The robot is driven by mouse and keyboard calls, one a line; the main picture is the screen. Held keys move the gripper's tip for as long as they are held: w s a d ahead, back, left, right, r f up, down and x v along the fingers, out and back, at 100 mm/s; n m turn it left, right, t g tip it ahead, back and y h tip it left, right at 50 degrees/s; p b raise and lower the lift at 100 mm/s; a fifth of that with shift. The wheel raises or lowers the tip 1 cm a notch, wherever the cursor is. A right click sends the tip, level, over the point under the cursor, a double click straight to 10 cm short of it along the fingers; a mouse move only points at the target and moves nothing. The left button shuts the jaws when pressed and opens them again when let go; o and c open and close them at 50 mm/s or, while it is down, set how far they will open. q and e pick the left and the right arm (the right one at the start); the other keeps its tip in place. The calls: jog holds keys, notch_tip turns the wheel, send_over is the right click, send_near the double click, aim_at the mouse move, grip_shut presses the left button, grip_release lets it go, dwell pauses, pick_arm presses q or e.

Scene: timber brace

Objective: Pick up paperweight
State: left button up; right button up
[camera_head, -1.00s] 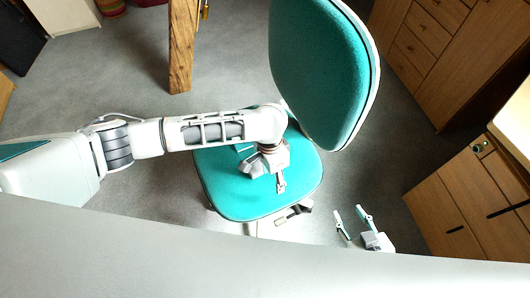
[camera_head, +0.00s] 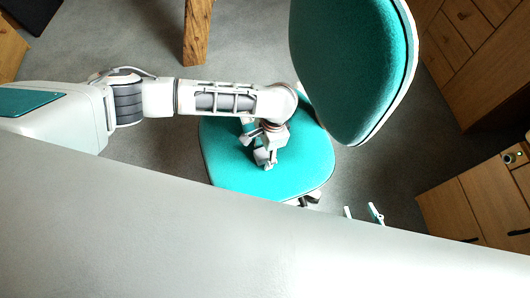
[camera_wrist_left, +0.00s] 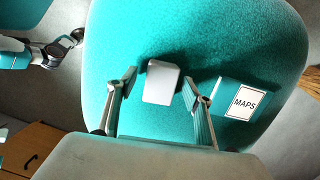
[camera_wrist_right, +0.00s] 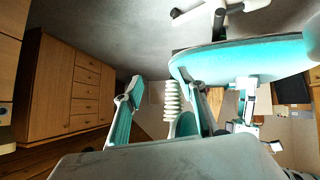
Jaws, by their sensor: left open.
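A pale grey block (camera_wrist_left: 161,82), which looks like the paperweight, lies on the teal chair seat (camera_wrist_left: 200,35) in the left wrist view. My left gripper (camera_head: 265,160) is over the seat in the head view. Its two fingers are spread on either side of the block in the left wrist view; I cannot tell whether they touch it. In the head view I cannot make out the block apart from the gripper. My right gripper (camera_head: 362,214) is partly hidden behind a grey edge; the right wrist view shows its fingers apart and empty.
A teal box or book marked MAPS (camera_wrist_left: 242,102) lies on the seat, close beside the left gripper's right finger. The chair's backrest (camera_head: 350,65) rises right of my left arm. Wooden cabinets (camera_head: 480,205) stand at the right. A wooden post (camera_head: 197,32) stands behind.

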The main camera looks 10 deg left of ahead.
pick_arm(q)
jog(key=shift+f, duration=0.25)
jog(key=c, duration=1.4)
pick_arm(e)
jog(key=shift+w+r, duration=0.5)
jog(key=shift+w, duration=0.1)
jog(key=shift+s, duration=0.15)
